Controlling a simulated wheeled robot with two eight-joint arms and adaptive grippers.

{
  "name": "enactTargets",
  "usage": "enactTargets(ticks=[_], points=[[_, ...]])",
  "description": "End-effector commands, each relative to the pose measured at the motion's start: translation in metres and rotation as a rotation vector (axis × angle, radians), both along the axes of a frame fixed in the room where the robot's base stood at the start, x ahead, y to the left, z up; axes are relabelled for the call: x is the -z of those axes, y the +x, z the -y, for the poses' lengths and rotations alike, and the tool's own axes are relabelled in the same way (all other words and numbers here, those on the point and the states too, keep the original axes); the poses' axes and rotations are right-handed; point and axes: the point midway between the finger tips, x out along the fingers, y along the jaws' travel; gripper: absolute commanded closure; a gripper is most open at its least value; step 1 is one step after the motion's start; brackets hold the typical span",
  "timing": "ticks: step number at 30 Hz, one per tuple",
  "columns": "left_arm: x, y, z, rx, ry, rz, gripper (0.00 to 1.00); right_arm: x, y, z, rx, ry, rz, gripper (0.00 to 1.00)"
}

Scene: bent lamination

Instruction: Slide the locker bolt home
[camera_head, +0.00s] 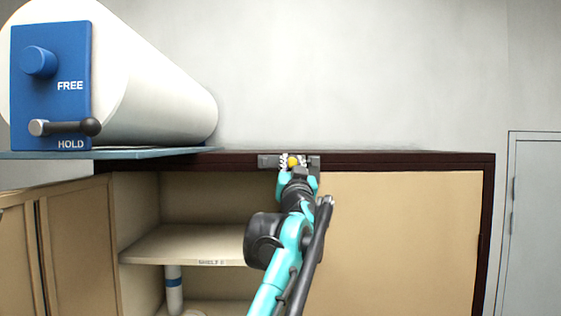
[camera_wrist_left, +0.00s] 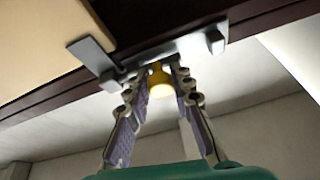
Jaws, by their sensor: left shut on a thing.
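The locker bolt (camera_head: 268,161) is a grey metal piece on the dark top rail of the locker, with a yellow knob (camera_head: 292,161). My left gripper (camera_head: 291,164) is shut on the yellow knob. In the left wrist view the fingers (camera_wrist_left: 162,90) close around the knob (camera_wrist_left: 159,82), partly hiding it. The grey bolt (camera_wrist_left: 93,57) there has a flat end reaching over the edge of a cream panel, and a small block (camera_wrist_left: 215,41) stands at its other end. How far the bolt is engaged I cannot tell. My right gripper is not in view.
A cream door panel (camera_head: 400,240) covers the locker's right side. The left side is open, with a shelf (camera_head: 185,244) and a white cylinder with a blue band (camera_head: 174,290) below. A large white roll (camera_head: 150,75) with a blue FREE/HOLD plate (camera_head: 68,110) stands upper left.

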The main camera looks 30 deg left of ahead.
Motion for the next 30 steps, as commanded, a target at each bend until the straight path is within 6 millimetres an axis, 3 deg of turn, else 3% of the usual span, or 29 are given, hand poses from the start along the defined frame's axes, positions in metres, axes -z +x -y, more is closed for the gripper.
enactTargets(ticks=[8, 9, 11, 23, 30], points=[[-0.001, 0.002, 0.003, 0.003, 0.004, -0.001, 1.00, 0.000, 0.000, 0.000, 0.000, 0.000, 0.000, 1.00], [-0.001, 0.002, 0.003, 0.003, 0.004, -0.001, 0.70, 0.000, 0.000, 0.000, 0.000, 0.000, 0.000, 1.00], [-0.001, 0.002, 0.003, 0.003, 0.004, -0.001, 0.56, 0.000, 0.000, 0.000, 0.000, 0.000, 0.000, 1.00], [0.002, -0.003, 0.006, 0.003, 0.003, -0.001, 0.56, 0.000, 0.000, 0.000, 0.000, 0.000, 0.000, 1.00], [0.018, -0.036, 0.027, 0.005, 0.003, -0.002, 0.56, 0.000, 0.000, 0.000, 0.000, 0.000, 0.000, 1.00]])
